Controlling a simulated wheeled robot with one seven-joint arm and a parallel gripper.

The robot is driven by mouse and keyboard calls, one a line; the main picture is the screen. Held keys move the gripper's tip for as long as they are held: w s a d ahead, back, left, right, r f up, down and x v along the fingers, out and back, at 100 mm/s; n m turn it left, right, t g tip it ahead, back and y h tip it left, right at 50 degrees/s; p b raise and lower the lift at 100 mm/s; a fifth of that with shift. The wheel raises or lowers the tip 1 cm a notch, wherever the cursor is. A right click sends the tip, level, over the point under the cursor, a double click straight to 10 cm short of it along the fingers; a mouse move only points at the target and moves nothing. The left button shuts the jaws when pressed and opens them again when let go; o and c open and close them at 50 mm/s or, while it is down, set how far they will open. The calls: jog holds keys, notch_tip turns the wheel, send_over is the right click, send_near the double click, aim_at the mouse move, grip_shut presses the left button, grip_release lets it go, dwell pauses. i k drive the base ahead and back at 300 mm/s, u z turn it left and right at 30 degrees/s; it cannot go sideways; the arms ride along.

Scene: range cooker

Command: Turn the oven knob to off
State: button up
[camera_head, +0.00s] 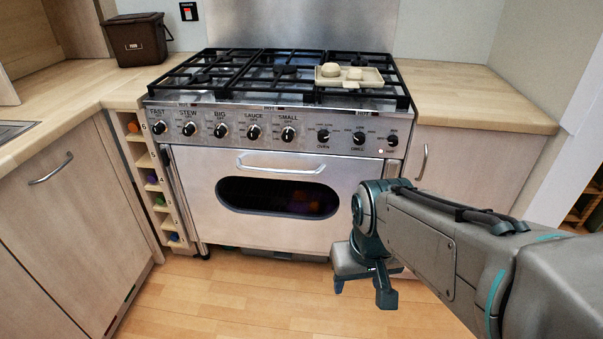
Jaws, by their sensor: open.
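The oven knob (323,136) is a small round black knob on the steel front panel of the range cooker (190,208), with the label OVEN below it. It is too small for me to tell which way it points. My gripper (362,292) is open and empty, low in front of the cooker's right side. It points downward, well below the knob and apart from it. Nothing covers the oven knob.
Several burner knobs sit left of the oven knob, and the grill knob (358,138) is to its right. The oven door handle (281,168) sticks out below. A tray (368,80) lies on the hob grate. Wooden floor (240,300) in front is clear.

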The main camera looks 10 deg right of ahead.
aim_at(323, 134)
jog(key=u, duration=0.15)
jog(key=k, duration=0.3)
jog(key=z, duration=0.5)
jog(key=i, duration=1.15)
jog(key=u, duration=0.45)
